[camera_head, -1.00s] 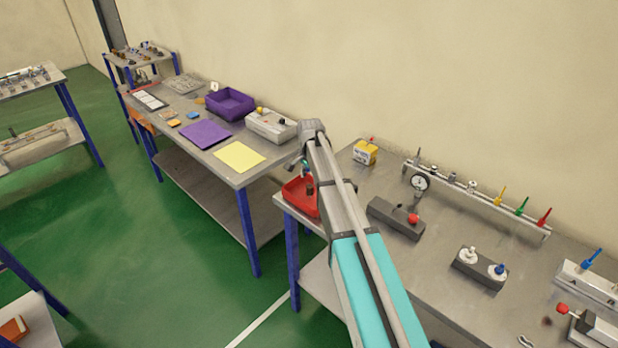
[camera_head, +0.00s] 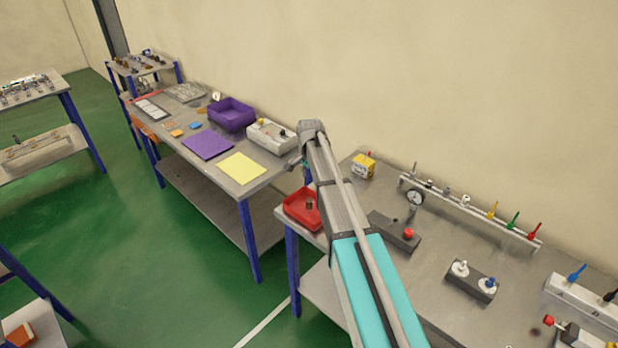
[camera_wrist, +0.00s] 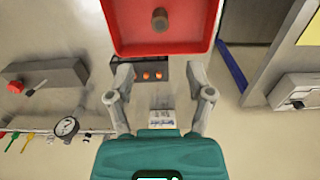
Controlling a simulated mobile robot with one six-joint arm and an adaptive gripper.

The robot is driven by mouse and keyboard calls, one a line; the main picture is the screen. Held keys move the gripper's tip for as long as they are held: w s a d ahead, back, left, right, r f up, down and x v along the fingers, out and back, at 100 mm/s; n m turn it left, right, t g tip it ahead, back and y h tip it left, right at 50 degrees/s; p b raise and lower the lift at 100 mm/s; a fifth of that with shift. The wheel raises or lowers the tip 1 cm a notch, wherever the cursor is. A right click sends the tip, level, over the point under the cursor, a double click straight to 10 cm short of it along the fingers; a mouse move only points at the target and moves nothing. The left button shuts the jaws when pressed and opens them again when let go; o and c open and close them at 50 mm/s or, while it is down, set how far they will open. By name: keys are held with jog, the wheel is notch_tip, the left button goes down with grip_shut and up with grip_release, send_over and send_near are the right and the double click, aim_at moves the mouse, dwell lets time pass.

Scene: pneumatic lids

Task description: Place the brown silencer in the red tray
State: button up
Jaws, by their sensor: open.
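The brown silencer (camera_head: 309,204) stands inside the red tray (camera_head: 290,210) at the left end of the near bench. In the wrist view the silencer (camera_wrist: 160,19) appears as a small brown cylinder on the floor of the red tray (camera_wrist: 118,48), apart from the tray's walls. My gripper (camera_wrist: 160,82) is open and empty. In the wrist view its fingers are spread below the tray's edge, clear of the silencer. In the head view my arm hides most of the gripper.
A yellow box (camera_head: 363,166), a gauge manifold (camera_head: 465,207) and a dark valve block with a red knob (camera_head: 393,232) are on the bench right of my arm. The neighbouring bench carries a purple tray (camera_head: 231,116), a yellow sheet (camera_head: 241,168) and a grey unit (camera_head: 268,138).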

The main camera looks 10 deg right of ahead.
dwell(0.7)
jog(key=s+n, duration=1)
jog(key=s, duration=1.9)
jog(key=shift+s+n, duration=0.15)
jog(key=shift+n, duration=0.25)
